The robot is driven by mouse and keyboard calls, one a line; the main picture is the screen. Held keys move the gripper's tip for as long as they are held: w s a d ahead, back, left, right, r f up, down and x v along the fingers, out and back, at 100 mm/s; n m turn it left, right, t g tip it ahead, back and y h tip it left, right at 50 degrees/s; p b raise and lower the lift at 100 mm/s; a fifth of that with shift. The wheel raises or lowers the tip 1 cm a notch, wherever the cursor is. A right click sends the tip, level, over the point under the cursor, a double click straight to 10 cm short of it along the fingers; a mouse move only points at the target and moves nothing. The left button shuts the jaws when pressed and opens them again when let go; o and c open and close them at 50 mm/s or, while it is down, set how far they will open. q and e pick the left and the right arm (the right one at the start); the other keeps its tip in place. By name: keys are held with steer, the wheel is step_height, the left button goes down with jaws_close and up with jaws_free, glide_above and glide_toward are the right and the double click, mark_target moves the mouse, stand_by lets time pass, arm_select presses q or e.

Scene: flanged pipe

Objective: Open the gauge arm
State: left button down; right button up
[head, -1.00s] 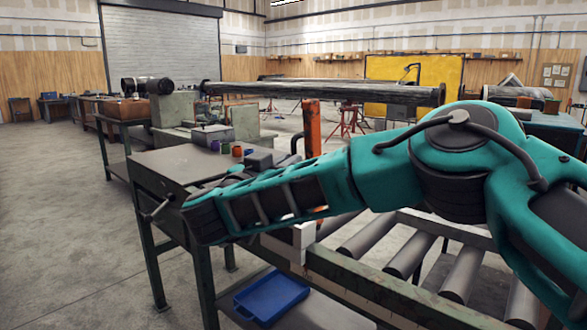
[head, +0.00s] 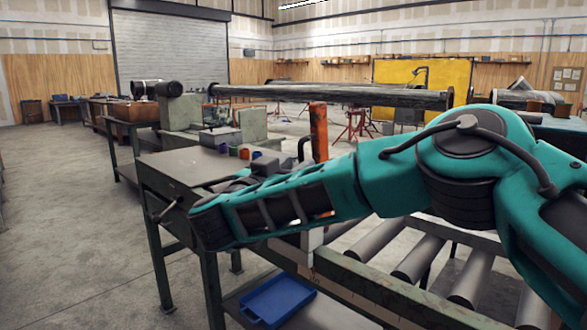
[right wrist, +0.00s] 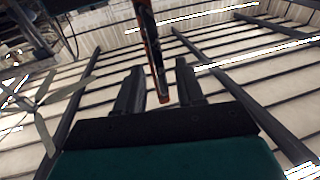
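An orange upright bar (head: 318,130), which looks like the gauge arm, stands below the long dark pipe (head: 340,95) in the head view. Its lower part is hidden behind my teal right arm. In the right wrist view the orange bar (right wrist: 152,45) comes down from the top, its lower end showing between the two dark fingers of my right gripper (right wrist: 158,72). The fingers are apart, with gaps on both sides of the bar. I cannot tell how far in depth the bar is from them. My left gripper is not in view.
A metal bench (head: 180,170) with small coloured cups (head: 245,153) stands left of the bar. Grey rollers (head: 415,258) lie below my right arm. A blue tray (head: 278,300) sits on the low shelf. The floor at the left is open.

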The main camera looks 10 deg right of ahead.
steer(key=shift+s+a, duration=0.1)
steer(key=v, duration=1.2)
steer(key=shift+s+a, duration=0.15)
steer(key=shift+s, duration=0.15)
steer(key=shift+f, duration=0.15)
